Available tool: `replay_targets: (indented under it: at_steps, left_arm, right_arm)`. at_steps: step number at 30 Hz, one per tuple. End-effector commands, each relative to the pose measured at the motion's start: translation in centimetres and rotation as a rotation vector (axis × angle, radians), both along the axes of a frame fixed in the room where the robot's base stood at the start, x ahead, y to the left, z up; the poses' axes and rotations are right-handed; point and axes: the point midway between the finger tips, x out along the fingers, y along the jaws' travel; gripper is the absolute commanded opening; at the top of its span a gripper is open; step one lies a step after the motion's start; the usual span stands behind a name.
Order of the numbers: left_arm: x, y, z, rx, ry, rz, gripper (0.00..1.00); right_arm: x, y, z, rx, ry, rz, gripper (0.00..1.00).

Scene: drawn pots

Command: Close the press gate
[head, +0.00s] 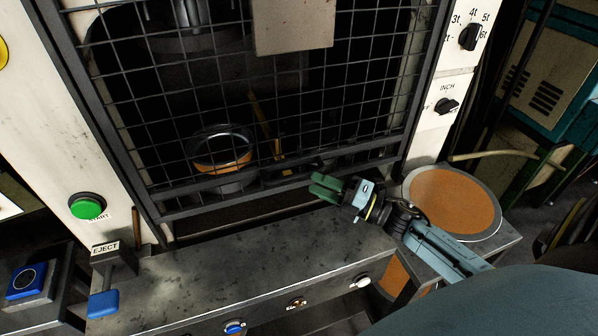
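The press gate (200,209) is a dark wire-mesh panel in a black frame, in front of the press opening. It hangs low, and a dark gap shows between its bottom rail and the grey metal bed (225,268). My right gripper (324,187) has green fingers that point left at the right part of the gate's lower rail. Whether the fingers touch the rail, and whether they are open or shut, I cannot tell. My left gripper is not in view.
A round tray with an orange-brown surface (458,199) lies right of the gate, beside my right arm. A green START button (87,206) and a blue EJECT lever (103,304) are at left. Black knobs (446,106) sit on the right post.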

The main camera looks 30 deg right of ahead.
Motion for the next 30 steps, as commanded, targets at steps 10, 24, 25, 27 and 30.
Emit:
replay_targets:
  at_steps: [10,24,25,27,30]
  left_arm:
    - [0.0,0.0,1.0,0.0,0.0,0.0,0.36]
    - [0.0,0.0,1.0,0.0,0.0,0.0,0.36]
    - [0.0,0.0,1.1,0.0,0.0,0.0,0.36]
    - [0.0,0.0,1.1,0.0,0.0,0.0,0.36]
    - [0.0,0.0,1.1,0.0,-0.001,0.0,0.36]
  right_arm:
    - [4.4,2.7,0.8,-0.001,-0.001,-0.001,0.36]
    - [4.9,3.1,0.8,-0.001,0.0,0.0,0.26]
    - [4.9,3.1,0.8,-0.001,0.0,0.0,0.22]
    - [4.9,3.1,0.8,-0.001,0.0,0.0,0.12]
    - [4.9,3.1,0.8,-0.001,0.0,0.0,0.0]
